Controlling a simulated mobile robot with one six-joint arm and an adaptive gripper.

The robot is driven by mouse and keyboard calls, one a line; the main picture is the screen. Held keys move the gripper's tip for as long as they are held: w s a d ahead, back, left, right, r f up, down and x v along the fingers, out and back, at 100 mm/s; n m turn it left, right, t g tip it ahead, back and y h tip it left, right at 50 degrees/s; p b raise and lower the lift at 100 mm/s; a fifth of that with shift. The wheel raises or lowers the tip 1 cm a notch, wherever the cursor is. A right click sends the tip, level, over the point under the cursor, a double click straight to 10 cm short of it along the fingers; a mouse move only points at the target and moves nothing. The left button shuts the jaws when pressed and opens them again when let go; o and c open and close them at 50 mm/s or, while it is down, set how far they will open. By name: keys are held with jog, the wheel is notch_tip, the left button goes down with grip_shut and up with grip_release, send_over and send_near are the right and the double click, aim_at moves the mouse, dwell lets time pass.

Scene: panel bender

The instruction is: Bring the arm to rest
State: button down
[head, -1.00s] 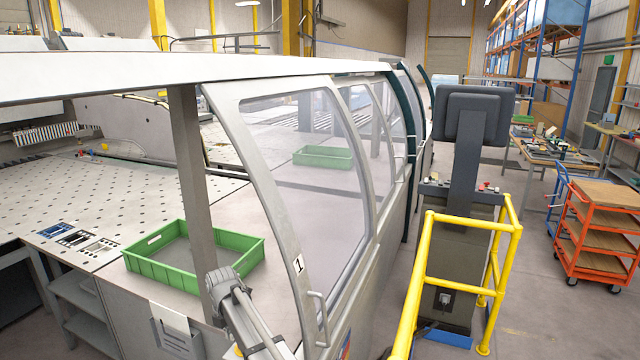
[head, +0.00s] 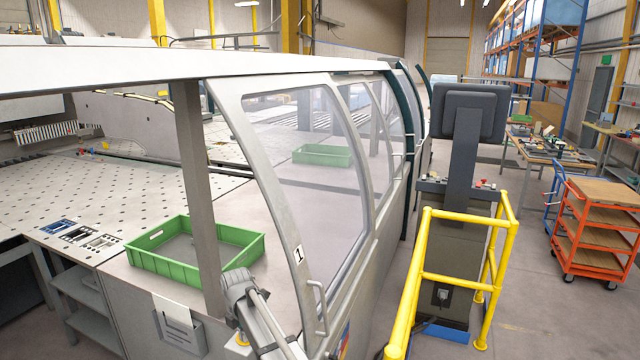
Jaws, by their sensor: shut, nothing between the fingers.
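Part of my arm (head: 262,322), a grey rounded joint with a tube-like link, shows at the bottom of the head view, left of centre. It appears in front of the machine's front side, near the grey post and the clear door. My gripper is not in view, so I cannot see its fingers.
The panel bender's curved clear door (head: 305,190) stands beside my arm. A green crate (head: 160,265) sits on the machine table (head: 110,190). To the right are a yellow guard rail (head: 465,285), a control console (head: 465,155) and an orange cart (head: 598,238). Open floor lies between rail and cart.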

jog(key=s+d+f+m+b, duration=0.4)
jog(key=d+m, duration=0.5)
jog(key=d, duration=0.4)
jog(key=s+d+f+m+b, duration=0.5)
jog(key=s+d+m, duration=0.2)
jog(key=d+m, duration=0.3)
jog(key=s+d+f+m+b, duration=0.5)
jog(key=d+m, duration=0.5)
jog(key=d, duration=0.5)
jog(key=shift+s+d+f, duration=0.3)
jog(key=shift+s+d, duration=0.1)
